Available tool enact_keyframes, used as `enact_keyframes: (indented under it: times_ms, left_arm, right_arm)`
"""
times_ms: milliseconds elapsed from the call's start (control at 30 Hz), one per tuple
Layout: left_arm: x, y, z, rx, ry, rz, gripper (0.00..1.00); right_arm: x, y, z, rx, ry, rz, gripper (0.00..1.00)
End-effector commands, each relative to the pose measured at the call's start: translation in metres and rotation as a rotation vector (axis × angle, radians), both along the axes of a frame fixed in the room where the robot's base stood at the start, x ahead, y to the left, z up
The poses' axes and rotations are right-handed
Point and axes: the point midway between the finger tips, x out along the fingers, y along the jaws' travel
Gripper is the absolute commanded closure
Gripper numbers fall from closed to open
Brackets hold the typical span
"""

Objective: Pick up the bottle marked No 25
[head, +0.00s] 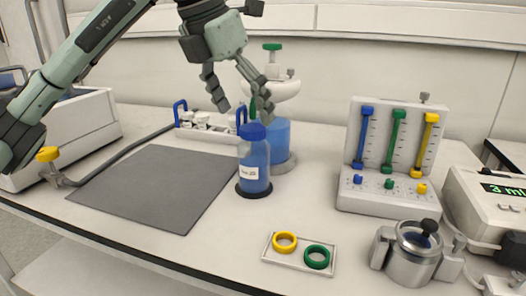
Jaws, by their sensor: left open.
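A blue bottle (254,172) with a blue cap and a white label stands upright on a dark round base at the right edge of the grey mat. The label's text is too small to read for certain. My left gripper (243,108) is open, with its fingers pointing down. In the picture its fingertips are just above the bottle's cap, and nothing is between them. The gap in depth between fingers and cap is hard to judge. My right gripper does not show.
A glass vessel with blue liquid (280,140) stands close behind the bottle. A rack with blue handles (211,133) is behind the mat (150,185). A tray with yellow and green rings (300,265), a metal pot (412,262) and a flowmeter panel (388,200) stand to the right.

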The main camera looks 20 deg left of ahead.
Motion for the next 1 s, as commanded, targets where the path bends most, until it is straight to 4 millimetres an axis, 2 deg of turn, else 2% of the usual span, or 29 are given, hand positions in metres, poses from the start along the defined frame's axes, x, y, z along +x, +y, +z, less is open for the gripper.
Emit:
enact_keyframes:
  times_ms: [133, 367, 700, 900, 933, 1000]
  left_arm:
    - [0.003, 0.008, -0.007, 0.031, -0.002, 0.025, 0.19]
    - [0.012, 0.003, -0.026, 0.029, -0.001, 0.021, 0.19]
    - [0.032, -0.007, -0.065, 0.027, -0.002, 0.02, 0.19]
    - [0.032, -0.007, -0.066, 0.026, -0.004, 0.019, 0.19]
    - [0.032, -0.007, -0.066, 0.026, -0.004, 0.019, 0.21]
    - [0.032, -0.007, -0.066, 0.027, -0.003, 0.019, 0.29]
  right_arm:
    - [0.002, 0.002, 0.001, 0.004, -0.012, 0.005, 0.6]
    - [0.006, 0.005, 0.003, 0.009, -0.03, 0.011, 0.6]
    - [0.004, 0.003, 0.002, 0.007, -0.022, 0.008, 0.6]
    - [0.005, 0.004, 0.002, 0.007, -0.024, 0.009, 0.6]
    - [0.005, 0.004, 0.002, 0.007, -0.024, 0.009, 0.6]
    - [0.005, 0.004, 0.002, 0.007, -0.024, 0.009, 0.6]
